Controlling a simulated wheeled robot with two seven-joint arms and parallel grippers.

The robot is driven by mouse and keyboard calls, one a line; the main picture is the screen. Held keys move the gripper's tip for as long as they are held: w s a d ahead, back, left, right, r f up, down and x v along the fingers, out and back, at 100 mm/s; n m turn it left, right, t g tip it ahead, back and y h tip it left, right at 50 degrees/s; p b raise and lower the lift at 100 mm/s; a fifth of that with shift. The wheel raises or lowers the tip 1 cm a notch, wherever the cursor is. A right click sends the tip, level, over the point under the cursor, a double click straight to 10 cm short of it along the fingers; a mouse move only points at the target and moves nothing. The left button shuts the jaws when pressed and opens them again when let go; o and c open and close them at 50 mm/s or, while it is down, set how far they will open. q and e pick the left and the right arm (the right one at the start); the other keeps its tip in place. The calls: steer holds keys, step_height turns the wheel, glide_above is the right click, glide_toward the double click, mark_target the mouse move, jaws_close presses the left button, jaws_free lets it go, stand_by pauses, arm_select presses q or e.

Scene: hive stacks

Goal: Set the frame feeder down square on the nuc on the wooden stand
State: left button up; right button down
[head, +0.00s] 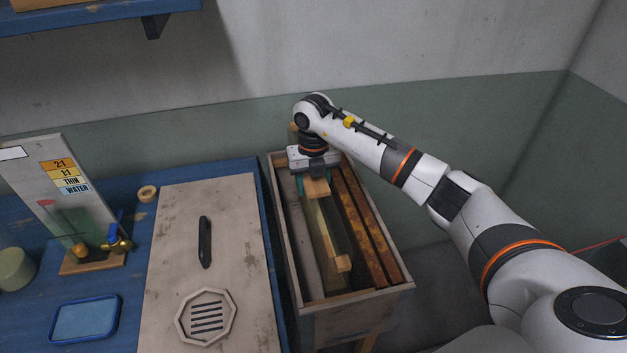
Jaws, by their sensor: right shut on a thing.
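The nuc (349,308) is a long, open-topped pale wooden box at the centre of the head view, standing on a wooden stand (367,343) that barely shows. The frame feeder (329,233) is a narrow piece with a light wooden bar, end blocks and dull yellowish sides. It lies lengthwise over or in the nuc's opening, roughly along the long walls. My right gripper (316,183) is shut on the feeder at its far end. I cannot tell whether the feeder touches the nuc's rims. My left gripper is out of view.
Brown frames (372,235) fill the nuc's right side. To the left, a blue table (118,205) carries a pale board (232,240) with a black handle and octagonal vent, a wooden ring (147,193), a blue tray (84,320) and a labelled panel (50,180). A wall stands behind.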

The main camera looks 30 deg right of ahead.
steer(key=shift+w+f+b, duration=0.1)
steer(key=shift+f+b, duration=2.5)
steer(key=shift+f, duration=1.65)
steer(key=shift+f+b, duration=0.35)
steer(key=shift+f, duration=0.2)
steer(key=shift+f+b, duration=0.45)
steer(key=shift+f, duration=0.6)
steer(key=c, duration=0.7)
jaws_free()
steer(key=shift+o, duration=0.5)
steer(key=shift+s+f, duration=0.2)
step_height(320, 180, up, 12)
steer(key=shift+r, duration=0.2)
